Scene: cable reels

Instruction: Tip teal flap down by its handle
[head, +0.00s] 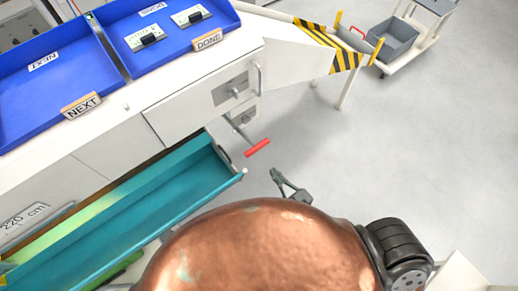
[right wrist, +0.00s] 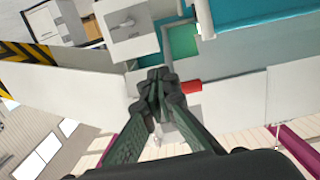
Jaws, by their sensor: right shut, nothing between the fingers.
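The teal flap (head: 160,205) is a long teal trough-like panel along the front of the white bench in the head view. It also shows at the top right of the right wrist view (right wrist: 270,12). The red handle (head: 257,148) sits on a thin grey rod near the flap's right end. It also shows in the right wrist view (right wrist: 191,86). My right gripper (head: 277,174) is shut and empty, just below and right of the handle in the head view. In the wrist view its fingertips (right wrist: 158,75) are left of the handle, with no grip on it. My left gripper is out of view.
Blue trays (head: 60,75) marked NEXT and DONE stand on the white bench. A white cabinet front (head: 200,105) is above the handle. A striped yellow-black ramp (head: 330,45) and a trolley with a grey bin (head: 388,40) stand at the back. Grey floor at right is open.

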